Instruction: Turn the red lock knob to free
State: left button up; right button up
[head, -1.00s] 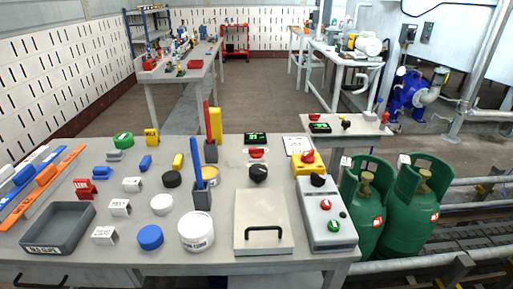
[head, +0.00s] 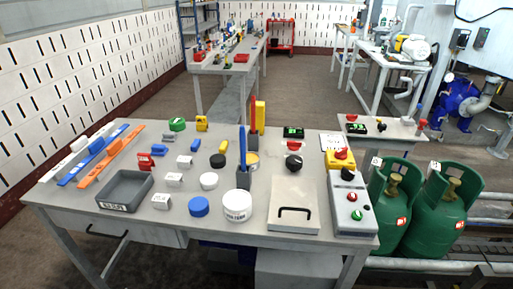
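A red knob (head: 341,153) sits on top of a yellow box (head: 336,162) at the right back of the workbench, behind the grey control box (head: 350,205). Which way the knob points is too small to tell. A second red part (head: 294,140) lies to its left, behind a black knob (head: 294,162). I cannot tell from its look whether it is also a lock. Neither of my grippers shows in the head view.
The workbench (head: 185,245) holds a grey tray (head: 125,190), a lidded panel with a black handle (head: 293,208), a white tub (head: 238,205) and several small blocks. Green gas cylinders (head: 390,200) stand at its right. Open floor (head: 150,110) lies behind it.

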aim_at(293, 145)
jog(key=u, duration=3.45)
jog(key=i, duration=0.1)
jog(key=z, duration=2.9)
jog(key=i, duration=0.75)
jog(key=z, duration=0.55)
